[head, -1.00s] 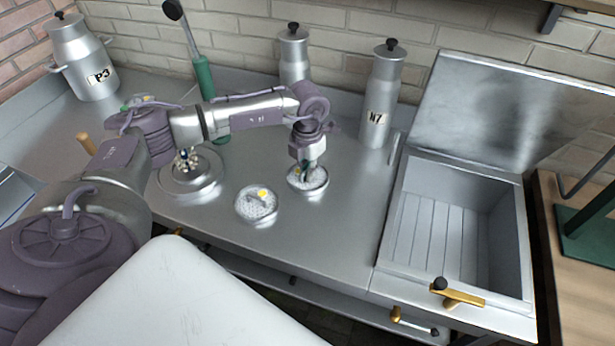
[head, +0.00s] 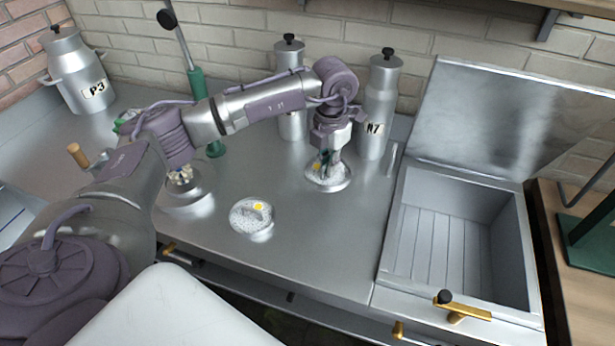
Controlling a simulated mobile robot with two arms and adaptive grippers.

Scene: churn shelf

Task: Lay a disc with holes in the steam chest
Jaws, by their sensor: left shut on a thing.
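My left gripper (head: 327,160) points down and is shut on a round perforated disc (head: 340,184) with a yellow mark. It holds the disc over the steel counter, left of the steam chest; the disc seems raised a little, though the gap is hard to judge. A second disc with holes (head: 246,222), also with a yellow mark, lies on the counter to the left. The steam chest (head: 391,272) stands at the right with its lid (head: 500,115) open and leaning back. Its slatted floor (head: 436,236) is bare. My right gripper is out of view.
A can marked N7 (head: 380,95) and another can (head: 290,60) stand behind my left arm. A can marked P3 (head: 78,75) is at the back left. A green-handled lever (head: 197,85) rises mid-left. A brass handle (head: 465,311) juts from the chest's front.

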